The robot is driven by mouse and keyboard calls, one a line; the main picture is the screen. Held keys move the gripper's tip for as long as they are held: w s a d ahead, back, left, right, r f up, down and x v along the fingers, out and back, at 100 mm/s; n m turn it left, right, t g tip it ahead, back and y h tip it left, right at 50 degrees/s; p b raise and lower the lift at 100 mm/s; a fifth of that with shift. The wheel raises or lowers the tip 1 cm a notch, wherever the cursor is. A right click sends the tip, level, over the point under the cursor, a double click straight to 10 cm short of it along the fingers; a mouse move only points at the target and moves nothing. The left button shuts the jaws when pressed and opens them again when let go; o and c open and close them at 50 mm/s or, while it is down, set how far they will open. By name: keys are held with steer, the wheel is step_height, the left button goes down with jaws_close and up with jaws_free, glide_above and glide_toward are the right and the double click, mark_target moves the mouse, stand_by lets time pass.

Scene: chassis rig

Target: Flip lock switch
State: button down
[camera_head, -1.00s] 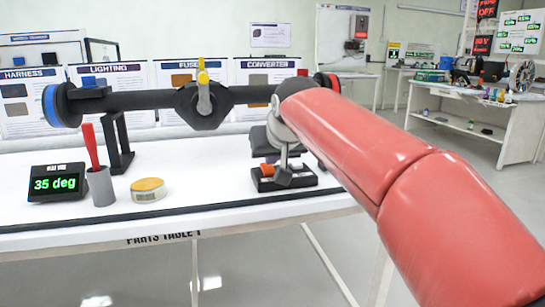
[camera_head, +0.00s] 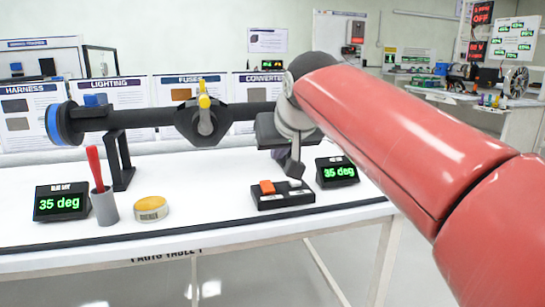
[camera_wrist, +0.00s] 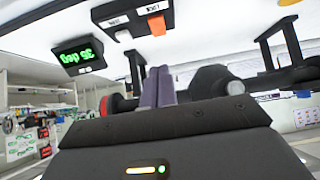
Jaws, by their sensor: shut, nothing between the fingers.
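The switch box (camera_head: 284,200) is a low black box near the front edge of the white table. An orange switch (camera_head: 267,187) stands on its left part, with a small whitish part (camera_head: 296,184) on its right. In the wrist view the orange switch (camera_wrist: 157,25) and a white switch (camera_wrist: 123,36) show at the top, with labels too small to read surely. My gripper (camera_head: 293,170) is shut and empty, pointing down just above the right part of the box. Its fingers (camera_wrist: 158,86) are together in the wrist view and appear apart from both switches.
A black bar assembly (camera_head: 150,119) with a yellow lever (camera_head: 204,95) spans behind. Two displays reading 35 deg stand at left (camera_head: 62,203) and right (camera_head: 337,172). A grey cup (camera_head: 104,206) with a red-handled tool and a yellow-topped round tin (camera_head: 150,209) stand left of the box.

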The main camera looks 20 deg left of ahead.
steer(key=v, duration=0.4)
steer(key=shift+s+f, duration=0.1)
steer(key=shift+f, duration=0.1)
steer(key=shift+d, duration=0.1)
